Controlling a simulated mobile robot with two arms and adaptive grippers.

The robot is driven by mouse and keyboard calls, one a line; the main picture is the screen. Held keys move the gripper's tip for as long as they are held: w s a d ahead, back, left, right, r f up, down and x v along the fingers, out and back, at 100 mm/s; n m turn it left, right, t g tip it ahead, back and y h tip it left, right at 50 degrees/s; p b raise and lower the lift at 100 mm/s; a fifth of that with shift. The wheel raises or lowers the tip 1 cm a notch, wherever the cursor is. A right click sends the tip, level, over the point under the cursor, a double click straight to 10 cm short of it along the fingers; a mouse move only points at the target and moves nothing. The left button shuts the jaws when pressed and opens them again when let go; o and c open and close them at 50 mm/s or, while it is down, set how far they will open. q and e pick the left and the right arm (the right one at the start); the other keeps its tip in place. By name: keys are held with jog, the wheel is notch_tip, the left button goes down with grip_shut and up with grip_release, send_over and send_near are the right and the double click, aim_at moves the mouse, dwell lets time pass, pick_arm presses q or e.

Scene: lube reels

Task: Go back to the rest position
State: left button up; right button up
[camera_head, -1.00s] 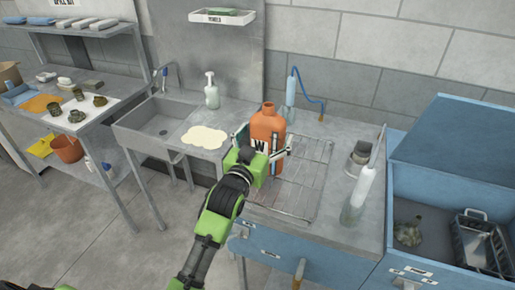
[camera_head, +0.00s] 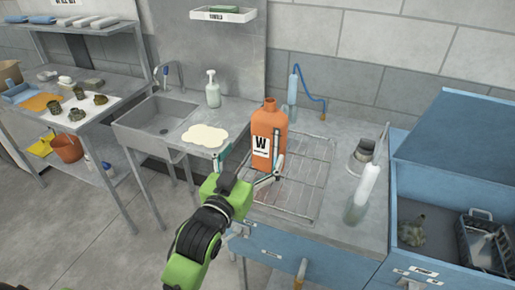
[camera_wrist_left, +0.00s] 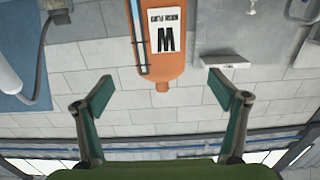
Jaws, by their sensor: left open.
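My left gripper (camera_head: 246,168) is open and empty in front of the orange bottle, with its fingers spread. The orange bottle (camera_head: 268,128) carries a white label with a W and stands upright on the wire rack (camera_head: 312,180). In the left wrist view the bottle (camera_wrist_left: 178,72) appears upside down, beyond and between the two open fingers (camera_wrist_left: 160,92), apart from them. My right gripper is not in view.
A sink (camera_head: 160,122), a soap dispenser (camera_head: 213,90) and a pale spill-shaped patch (camera_head: 205,135) lie left of the bottle. A clear squeeze bottle (camera_head: 363,194) and an open blue cabinet (camera_head: 440,215) stand to the right. Floor space is free at lower left.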

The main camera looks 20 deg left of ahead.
pick_arm(q)
jog(key=s+f+g, duration=0.4)
jog(key=s+f, duration=0.1)
jog(key=f, duration=0.5)
jog(key=s+f+m+g, duration=0.1)
jog(key=s+f+g, duration=0.4)
jog(key=s+f, duration=0.5)
jog(key=s+f+m+g, duration=0.1)
jog(key=s+f+g, duration=0.45)
jog(key=s, duration=0.95)
notch_tip(320, 180, down, 25)
jog(key=g, duration=0.1)
jog(key=s+a+f+g, duration=0.1)
jog(key=s+a+f, duration=0.2)
jog(key=s+f, duration=1.4)
jog(key=shift+s+a+y, duration=0.15)
jog(key=shift+s+y, duration=0.15)
jog(key=shift+s, duration=0.15)
jog(key=shift+f+g, duration=0.1)
jog(key=shift+g, duration=0.15)
